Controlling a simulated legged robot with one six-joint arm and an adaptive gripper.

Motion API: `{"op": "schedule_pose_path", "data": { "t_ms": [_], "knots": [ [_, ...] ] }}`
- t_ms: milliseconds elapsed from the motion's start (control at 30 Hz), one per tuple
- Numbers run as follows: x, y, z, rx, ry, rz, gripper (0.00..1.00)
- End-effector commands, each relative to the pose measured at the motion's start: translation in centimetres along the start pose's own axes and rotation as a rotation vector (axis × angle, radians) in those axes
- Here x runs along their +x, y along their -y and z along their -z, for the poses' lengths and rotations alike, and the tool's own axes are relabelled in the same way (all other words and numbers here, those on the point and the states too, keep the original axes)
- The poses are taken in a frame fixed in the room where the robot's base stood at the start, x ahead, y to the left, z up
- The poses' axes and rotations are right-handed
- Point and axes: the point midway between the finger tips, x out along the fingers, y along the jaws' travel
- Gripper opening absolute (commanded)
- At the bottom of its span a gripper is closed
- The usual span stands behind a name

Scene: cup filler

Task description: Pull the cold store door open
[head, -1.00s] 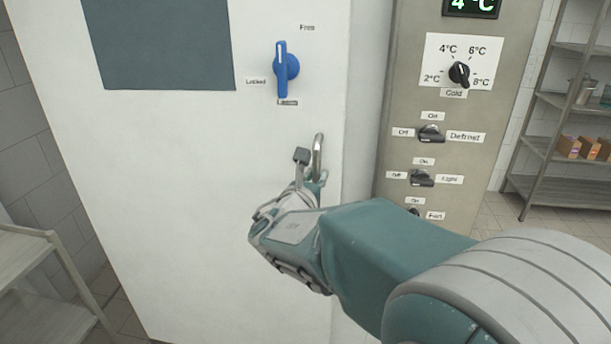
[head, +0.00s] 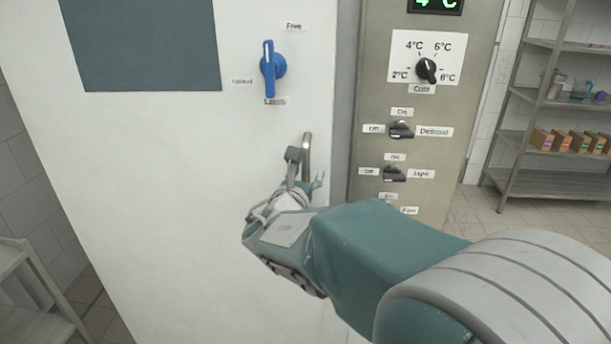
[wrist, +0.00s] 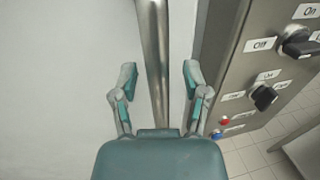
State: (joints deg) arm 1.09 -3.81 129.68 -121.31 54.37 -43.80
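The white cold store door (head: 150,170) fills the left and middle of the head view and looks shut. Its metal bar handle (head: 307,155) stands upright near the door's right edge. My gripper (head: 305,168) is at the handle. In the wrist view my gripper (wrist: 159,80) is open, with one finger on each side of the handle (wrist: 158,50). Gaps show between the fingers and the bar. How deep the bar sits between them is hard to tell.
A grey control panel (head: 440,175) with a dial and several switches stands just right of the door. A shelf rack (head: 540,110) with boxes is at far right. Another shelf (head: 30,290) stands at lower left. Tiled floor shows between these.

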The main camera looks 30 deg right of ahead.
Motion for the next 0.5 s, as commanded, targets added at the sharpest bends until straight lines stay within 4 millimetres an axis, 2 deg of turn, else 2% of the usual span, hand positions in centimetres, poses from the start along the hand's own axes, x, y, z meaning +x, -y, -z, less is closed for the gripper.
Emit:
{"op": "schedule_pose_path", "data": {
  "t_ms": [267,367,500],
  "knots": [
    [-0.5,-0.1,0.0,0.0,0.0,-0.003,0.6],
    [-1.9,-0.2,0.0,0.002,0.0,-0.006,0.6],
    [-4.8,-0.2,0.0,0.002,0.001,-0.007,0.6]
  ]
}}
